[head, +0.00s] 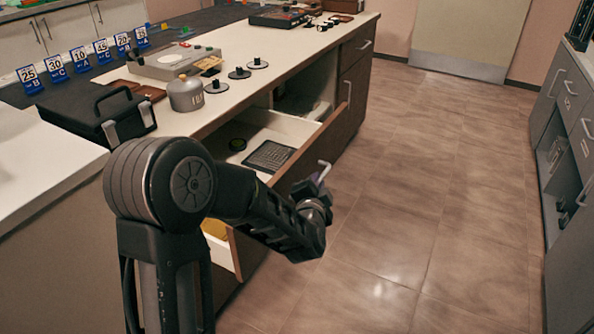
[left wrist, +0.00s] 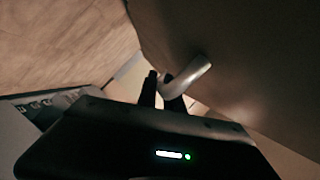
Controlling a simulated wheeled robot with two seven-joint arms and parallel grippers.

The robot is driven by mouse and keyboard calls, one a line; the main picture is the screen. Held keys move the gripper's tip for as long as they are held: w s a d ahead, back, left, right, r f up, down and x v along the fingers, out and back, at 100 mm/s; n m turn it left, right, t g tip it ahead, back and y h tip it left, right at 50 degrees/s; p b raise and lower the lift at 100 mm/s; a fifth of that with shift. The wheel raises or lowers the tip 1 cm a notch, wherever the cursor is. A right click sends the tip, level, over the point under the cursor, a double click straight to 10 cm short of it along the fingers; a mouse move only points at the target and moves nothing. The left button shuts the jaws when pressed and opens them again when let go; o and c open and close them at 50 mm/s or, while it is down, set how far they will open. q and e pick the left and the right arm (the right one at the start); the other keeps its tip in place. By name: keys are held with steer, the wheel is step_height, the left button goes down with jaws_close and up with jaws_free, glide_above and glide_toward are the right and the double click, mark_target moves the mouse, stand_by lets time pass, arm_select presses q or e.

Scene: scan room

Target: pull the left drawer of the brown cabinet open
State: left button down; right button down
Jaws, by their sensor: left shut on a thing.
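The brown cabinet (head: 357,90) stands under a pale worktop in the head view. A drawer (head: 308,142) with a brown front and pale inside stands pulled out from it. My arm hides part of the drawer. Its metal handle (head: 324,171) sticks out from the front and also shows in the left wrist view (left wrist: 192,77). My left gripper (head: 318,199) is at this handle, its dark fingers (left wrist: 161,84) shut on it. My right gripper is not in view.
A dark grid tray (head: 269,156) and a round dark item (head: 237,144) lie in the drawer. A metal pot (head: 186,95) and a black case (head: 100,112) stand on the worktop. The tiled floor (head: 430,190) to the right is clear, up to a grey cabinet (head: 574,150).

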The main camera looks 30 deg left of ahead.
arm_select(q)
steer(key=d+p, duration=0.1)
steer(key=d, duration=0.5)
steer(key=c, duration=1.8)
jaws_free()
steer(key=shift+o, duration=0.2)
steer(key=p+v, duration=0.1)
steer(key=v, duration=0.6)
steer(key=shift+s+p, duration=0.3)
steer(key=shift+s, duration=0.05)
steer(key=shift+r, duration=0.1)
